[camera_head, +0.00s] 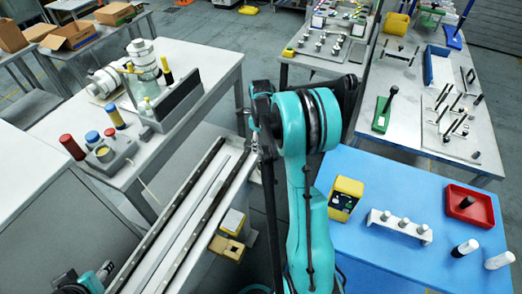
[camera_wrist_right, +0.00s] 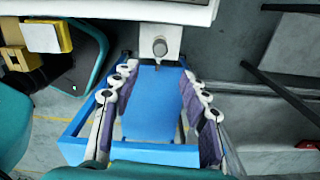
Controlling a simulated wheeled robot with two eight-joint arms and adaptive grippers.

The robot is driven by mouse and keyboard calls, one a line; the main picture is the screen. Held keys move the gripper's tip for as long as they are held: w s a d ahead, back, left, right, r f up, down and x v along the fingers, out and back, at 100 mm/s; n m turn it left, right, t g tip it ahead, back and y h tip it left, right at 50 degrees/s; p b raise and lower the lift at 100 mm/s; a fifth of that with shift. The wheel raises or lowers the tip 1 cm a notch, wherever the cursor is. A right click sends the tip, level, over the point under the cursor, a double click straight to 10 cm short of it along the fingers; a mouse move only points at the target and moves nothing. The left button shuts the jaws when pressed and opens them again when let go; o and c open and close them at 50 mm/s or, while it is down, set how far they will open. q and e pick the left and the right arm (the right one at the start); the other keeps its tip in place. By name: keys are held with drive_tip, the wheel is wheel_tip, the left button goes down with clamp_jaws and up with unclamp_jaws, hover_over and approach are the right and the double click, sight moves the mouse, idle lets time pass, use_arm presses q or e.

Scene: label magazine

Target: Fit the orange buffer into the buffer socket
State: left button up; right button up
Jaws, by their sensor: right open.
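I cannot make out an orange buffer or identify the buffer socket in either view. In the right wrist view my right gripper (camera_wrist_right: 159,88) is open, its purple-padded fingers spread left and right with nothing held between them. A white bracket with a round grey knob (camera_wrist_right: 160,47) sits at top centre, ahead of the fingers. In the head view my teal right arm fills the middle, and its gripper cannot be made out. A teal and dark part of my left arm shows at the bottom left; its jaws are unclear.
A long rail (camera_head: 195,215) runs left of my right arm, with yellow blocks (camera_head: 228,247) beside it. A blue table (camera_head: 375,258) on the right carries a white holder (camera_head: 400,228), a red tray (camera_head: 489,206) and white cylinders. Grey tables (camera_head: 60,118) with parts stand around.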

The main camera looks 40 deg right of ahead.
drive_tip(key=s+a+r+n+t, duration=0.1)
drive_tip(key=s+a+r+n, duration=0.2)
drive_tip(key=a+r+n, duration=0.4)
drive_tip(key=s+a+r+n+t, duration=0.2)
drive_tip(key=a+r+n, duration=0.4)
drive_tip(key=a, duration=0.1)
drive_tip(key=s+a+n+t, duration=0.4)
drive_tip(key=s+a+n, duration=0.7)
drive_tip(key=n, duration=0.8)
drive_tip(key=shift+s+a+r, duration=0.35)
drive_tip(key=shift+a+r, duration=0.1)
drive_tip(key=shift+a, duration=0.05)
